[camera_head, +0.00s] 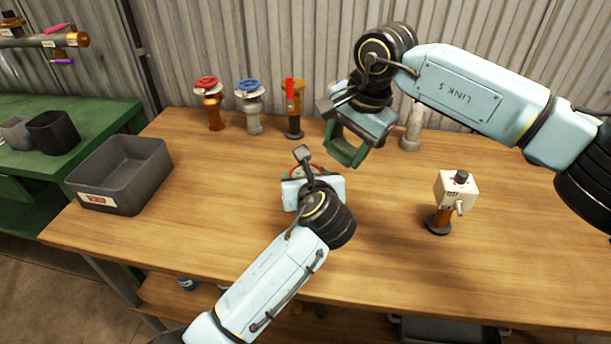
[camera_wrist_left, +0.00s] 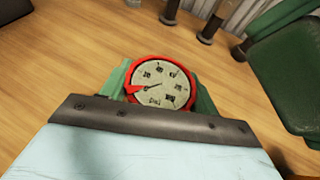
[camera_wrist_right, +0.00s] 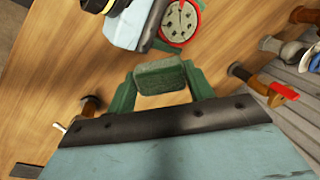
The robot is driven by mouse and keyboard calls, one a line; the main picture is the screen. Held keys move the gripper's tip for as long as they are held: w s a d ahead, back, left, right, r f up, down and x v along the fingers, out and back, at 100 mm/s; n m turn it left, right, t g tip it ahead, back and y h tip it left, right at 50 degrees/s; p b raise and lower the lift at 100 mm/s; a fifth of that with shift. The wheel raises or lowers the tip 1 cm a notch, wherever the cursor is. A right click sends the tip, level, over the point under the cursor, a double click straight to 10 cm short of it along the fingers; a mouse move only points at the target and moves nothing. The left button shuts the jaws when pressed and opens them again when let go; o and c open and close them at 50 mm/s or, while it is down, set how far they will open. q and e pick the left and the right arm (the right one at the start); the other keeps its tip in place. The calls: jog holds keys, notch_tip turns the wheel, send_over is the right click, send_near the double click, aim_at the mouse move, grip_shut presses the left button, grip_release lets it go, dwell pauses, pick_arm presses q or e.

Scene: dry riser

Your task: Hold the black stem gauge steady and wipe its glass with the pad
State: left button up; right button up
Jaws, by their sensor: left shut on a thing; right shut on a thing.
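The gauge has a red rim and a pale round dial with dark marks and a red pointer (camera_wrist_left: 159,83). In the head view its rim (camera_head: 305,169) shows just beyond my left gripper (camera_head: 304,177), which is shut on it. Its stem is hidden, so I cannot tell the stem's colour. My right gripper (camera_wrist_right: 160,82) is shut on a dull green pad (camera_wrist_right: 161,77). It holds the pad above the table, apart from the gauge, to the gauge's right in the head view. The gauge face also shows at the top of the right wrist view (camera_wrist_right: 180,22).
A red-wheel valve (camera_head: 208,103), a blue-wheel valve (camera_head: 250,105) and a red-lever valve (camera_head: 293,108) stand along the back. A pale fitting (camera_head: 412,130) stands behind my right arm. A white box on a brown stem (camera_head: 455,190) stands right. A grey bin (camera_head: 120,175) is left.

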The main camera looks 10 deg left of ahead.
pick_arm(q)
jog(key=o, duration=1.3)
jog(key=v, duration=1.2)
